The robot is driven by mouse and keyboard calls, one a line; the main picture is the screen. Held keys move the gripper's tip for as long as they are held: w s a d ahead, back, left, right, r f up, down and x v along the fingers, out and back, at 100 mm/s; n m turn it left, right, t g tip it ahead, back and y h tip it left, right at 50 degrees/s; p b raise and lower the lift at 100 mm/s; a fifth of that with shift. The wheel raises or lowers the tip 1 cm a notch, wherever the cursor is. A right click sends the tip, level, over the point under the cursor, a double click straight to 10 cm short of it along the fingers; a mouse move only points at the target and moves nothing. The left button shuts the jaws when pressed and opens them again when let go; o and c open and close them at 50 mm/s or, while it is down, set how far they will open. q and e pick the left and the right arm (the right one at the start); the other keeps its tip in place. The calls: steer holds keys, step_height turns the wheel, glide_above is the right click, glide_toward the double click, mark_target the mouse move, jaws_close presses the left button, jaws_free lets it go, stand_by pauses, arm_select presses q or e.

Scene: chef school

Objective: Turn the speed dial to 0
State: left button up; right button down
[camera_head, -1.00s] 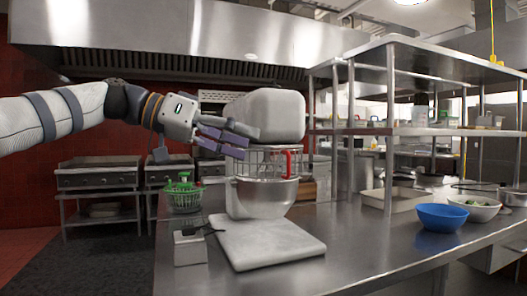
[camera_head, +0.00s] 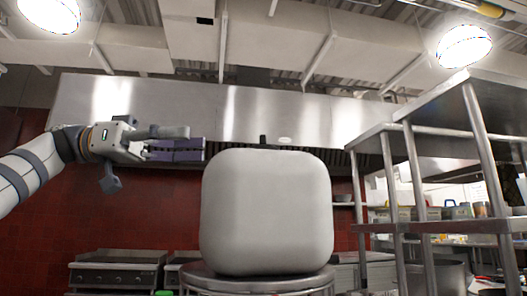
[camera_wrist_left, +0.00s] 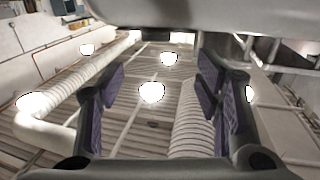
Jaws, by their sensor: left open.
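The mixer's big pale grey head (camera_head: 266,212) fills the middle of the head view, above a round metal rim (camera_head: 258,283). A small dark piece (camera_head: 262,140) shows just above its top edge; I cannot tell if it belongs to the mixer. I cannot make out the speed dial in either view. My left gripper (camera_head: 190,150) is left of the head's upper left corner, its purple pads pointing right, apart from it in the picture. In the left wrist view the gripper (camera_wrist_left: 158,82) is open, with nothing between its fingers. My right gripper is not in view.
A metal shelf rack (camera_head: 425,195) with containers stands on the right. A steel hood (camera_head: 130,112) spans the back wall, with a cooking unit (camera_head: 117,270) at lower left. A smooth grey surface (camera_wrist_left: 190,14) crosses the top of the left wrist view.

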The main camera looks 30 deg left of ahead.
arm_select(q)
steer(key=x, duration=1.1)
steer(key=shift+s+d, duration=0.1)
steer(key=shift+s, duration=0.25)
steer(key=c, duration=1.1)
